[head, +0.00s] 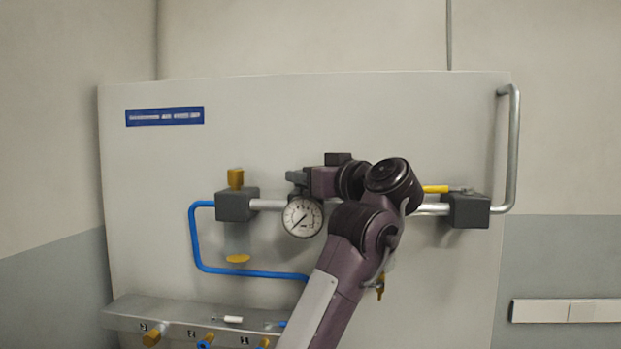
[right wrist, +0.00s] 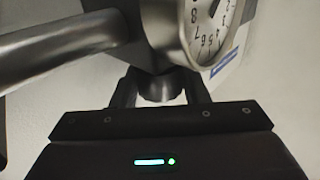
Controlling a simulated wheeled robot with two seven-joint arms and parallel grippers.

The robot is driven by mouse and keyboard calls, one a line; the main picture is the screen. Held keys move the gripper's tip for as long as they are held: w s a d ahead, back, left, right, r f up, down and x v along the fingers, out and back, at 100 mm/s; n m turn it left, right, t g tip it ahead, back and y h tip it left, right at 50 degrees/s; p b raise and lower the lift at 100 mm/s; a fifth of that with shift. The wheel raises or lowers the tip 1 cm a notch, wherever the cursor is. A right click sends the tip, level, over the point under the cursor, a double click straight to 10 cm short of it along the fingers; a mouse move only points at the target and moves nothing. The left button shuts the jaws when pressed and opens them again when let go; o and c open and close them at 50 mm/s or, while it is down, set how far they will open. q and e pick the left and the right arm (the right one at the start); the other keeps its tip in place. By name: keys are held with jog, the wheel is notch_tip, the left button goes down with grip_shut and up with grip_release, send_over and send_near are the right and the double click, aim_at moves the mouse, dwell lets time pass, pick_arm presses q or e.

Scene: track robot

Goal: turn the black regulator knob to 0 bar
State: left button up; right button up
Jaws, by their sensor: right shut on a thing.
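The black regulator knob (right wrist: 160,89) shows as a dark round piece between the two fingers of my right gripper (right wrist: 161,92) in the right wrist view. The fingers are shut on it, one at each side. In the head view my right gripper (head: 297,181) is just above the round white pressure gauge (head: 303,217), and I cannot make out the knob there. The gauge also shows in the right wrist view (right wrist: 222,25), cut off by the top edge. Its exact reading is too small to tell. My left gripper is not in view.
A grey panel (head: 400,110) carries a metal pipe (head: 268,204), a left block (head: 237,207) and a right block (head: 467,211) with a yellow lever (head: 436,189). A blue hose (head: 196,240) bends below. A ledge (head: 135,306) with several fittings lies lower left.

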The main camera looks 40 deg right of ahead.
jog(key=shift+w+f, duration=0.1)
jog(key=o, duration=0.7)
jog(key=shift+o, duration=1.3)
jog(key=shift+w+f, duration=0.1)
jog(key=shift+w, duration=0.3)
jog(key=shift+s, duration=0.1)
jog(key=shift+s, duration=0.15)
jog(key=s+b, duration=0.2)
jog(key=s, duration=0.5)
jog(key=shift+s+a+b, duration=0.35)
jog(key=shift+a+b, duration=0.05)
